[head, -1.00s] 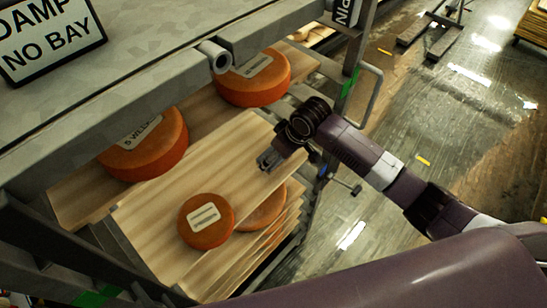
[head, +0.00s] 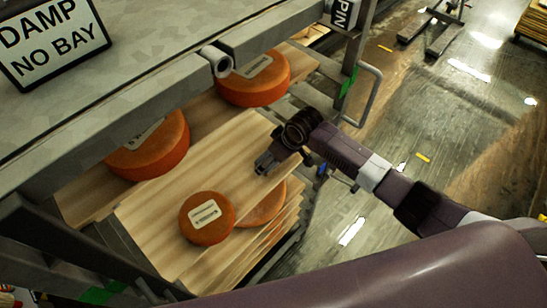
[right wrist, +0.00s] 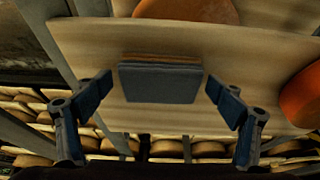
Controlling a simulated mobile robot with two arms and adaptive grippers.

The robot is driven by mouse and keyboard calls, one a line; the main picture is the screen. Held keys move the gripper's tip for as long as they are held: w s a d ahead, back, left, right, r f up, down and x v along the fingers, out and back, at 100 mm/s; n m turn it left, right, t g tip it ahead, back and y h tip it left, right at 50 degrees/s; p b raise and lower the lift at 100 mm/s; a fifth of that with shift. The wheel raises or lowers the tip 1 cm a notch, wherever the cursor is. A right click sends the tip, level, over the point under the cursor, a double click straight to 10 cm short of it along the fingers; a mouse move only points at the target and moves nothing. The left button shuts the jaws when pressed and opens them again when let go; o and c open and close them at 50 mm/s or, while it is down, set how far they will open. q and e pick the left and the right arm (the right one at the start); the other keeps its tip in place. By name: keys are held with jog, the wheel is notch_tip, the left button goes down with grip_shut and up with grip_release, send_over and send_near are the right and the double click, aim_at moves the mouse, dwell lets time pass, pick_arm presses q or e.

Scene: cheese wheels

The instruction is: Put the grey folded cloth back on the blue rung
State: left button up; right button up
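The grey folded cloth (right wrist: 160,84) shows in the right wrist view as a flat grey block with a brown upper edge, in front of a pale wooden board (right wrist: 85,45). My right gripper (right wrist: 158,90) is open, with one finger on each side of the cloth and a gap on both sides. In the head view my right gripper (head: 264,164) is over the right edge of the top board (head: 160,215); I cannot make out the cloth there. I cannot pick out the blue rung for sure; only a small blue spot shows beside the gripper. My left gripper is not in view.
Orange cheese wheels stand on the rack (head: 253,80) (head: 150,147), and a smaller one (head: 207,218) lies on the stacked boards. A metal beam with a sign (head: 50,40) runs above. A bent metal handle (head: 370,95) is right of the gripper. Wet floor (head: 440,110) lies beyond.

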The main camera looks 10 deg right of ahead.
jog(key=shift+r, duration=0.25)
jog(key=b+v, duration=0.1)
jog(key=v, duration=1.1)
jog(key=shift+s+f, duration=0.1)
jog(key=shift+f, duration=0.05)
